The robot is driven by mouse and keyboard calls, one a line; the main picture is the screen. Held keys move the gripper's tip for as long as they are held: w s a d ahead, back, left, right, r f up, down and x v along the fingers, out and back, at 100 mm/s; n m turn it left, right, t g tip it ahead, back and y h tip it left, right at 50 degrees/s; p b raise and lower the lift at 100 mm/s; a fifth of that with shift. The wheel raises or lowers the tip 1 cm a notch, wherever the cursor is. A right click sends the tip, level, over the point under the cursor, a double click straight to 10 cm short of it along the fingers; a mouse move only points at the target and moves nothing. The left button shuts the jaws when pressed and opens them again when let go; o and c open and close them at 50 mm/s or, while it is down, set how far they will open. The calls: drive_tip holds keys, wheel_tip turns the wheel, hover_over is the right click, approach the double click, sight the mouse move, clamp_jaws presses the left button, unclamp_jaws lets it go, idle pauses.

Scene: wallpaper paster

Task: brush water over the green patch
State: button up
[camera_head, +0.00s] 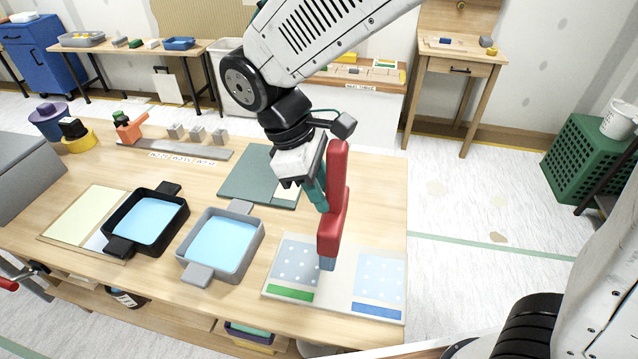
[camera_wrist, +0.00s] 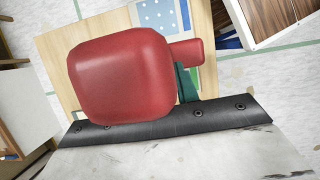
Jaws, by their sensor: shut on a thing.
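My gripper (camera_head: 318,190) is shut on a red brush (camera_head: 334,205), which also fills much of the wrist view (camera_wrist: 120,75). The brush hangs upright with its blue-grey tip down, over the white board (camera_head: 332,290) at the table's front right. The board has two pale blue dotted panels. The left one carries a green patch (camera_head: 290,293) along its near edge, the right one a blue patch (camera_head: 377,310). The brush tip appears between the panels; I cannot tell whether it touches the board. A black tray (camera_head: 124,247) and a grey tray (camera_head: 197,274) hold light blue liquid.
A dark green mat (camera_head: 240,180) lies behind the board. A cream sheet (camera_head: 88,213) lies at left. A grey strip (camera_head: 185,150) with several small blocks and an orange tool (camera_head: 130,132) stand at the back. The table's right back is clear.

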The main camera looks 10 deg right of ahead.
wheel_tip(320, 180, down, 6)
drive_tip(key=shift+f, duration=0.25)
idle(0.4)
drive_tip(key=shift+f, duration=1.25)
idle(1.8)
idle(1.1)
drive_tip(key=a, duration=0.1)
drive_tip(key=w+a, duration=0.1)
drive_tip(key=a, duration=0.1)
drive_tip(key=shift+a+r, duration=0.1)
drive_tip(key=shift+w+a, duration=0.1)
idle(0.3)
drive_tip(key=w+a, duration=0.2)
drive_tip(key=a, duration=0.4)
drive_tip(key=shift+w+a, duration=0.2)
drive_tip(key=shift+a, duration=0.2)
